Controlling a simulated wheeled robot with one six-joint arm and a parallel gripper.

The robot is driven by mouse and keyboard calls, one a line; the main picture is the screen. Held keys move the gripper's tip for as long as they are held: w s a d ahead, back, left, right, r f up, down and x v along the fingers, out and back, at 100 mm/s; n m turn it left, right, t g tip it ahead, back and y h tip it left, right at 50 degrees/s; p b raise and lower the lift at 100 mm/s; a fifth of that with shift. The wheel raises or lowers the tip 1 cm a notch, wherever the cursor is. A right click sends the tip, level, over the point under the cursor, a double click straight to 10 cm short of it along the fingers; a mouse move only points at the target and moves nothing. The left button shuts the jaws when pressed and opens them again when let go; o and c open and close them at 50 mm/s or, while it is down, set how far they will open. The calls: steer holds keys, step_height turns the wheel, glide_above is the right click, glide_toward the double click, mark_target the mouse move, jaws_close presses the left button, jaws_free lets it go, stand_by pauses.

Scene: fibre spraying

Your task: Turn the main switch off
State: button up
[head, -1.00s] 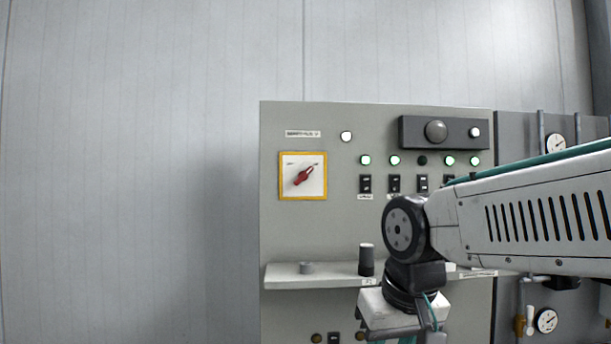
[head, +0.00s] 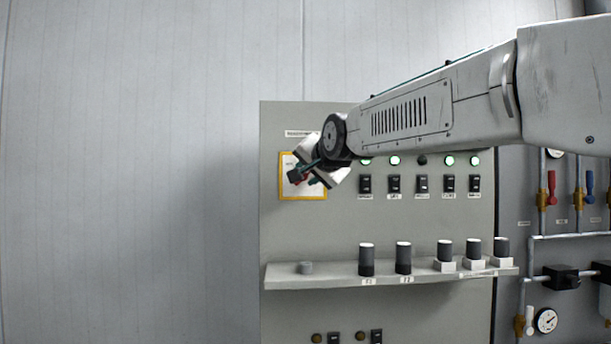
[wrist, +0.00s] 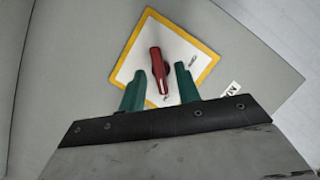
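The main switch is a red rotary handle (wrist: 158,70) on a white square plate with a yellow border (wrist: 123,69). In the head view the plate (head: 287,190) sits at the upper left of the grey panel, and my gripper covers most of the handle. My gripper (wrist: 159,84) has two green fingers spread apart. In the wrist view the lower part of the red handle shows between the fingertips, with a gap on each side. The gripper (head: 306,177) is in front of the switch in the head view. Contact with the handle cannot be told.
Lit green lamps (head: 395,161) and a row of black switches (head: 394,184) lie right of the main switch, under my arm. A shelf (head: 330,279) below carries several dark cylinders (head: 403,258). Pipes with valves (head: 552,190) are at the right. The wall at left is clear.

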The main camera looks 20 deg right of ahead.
steer(key=shift+w+f, duration=0.2)
steer(key=shift+w, duration=0.5)
steer(key=c, duration=0.7)
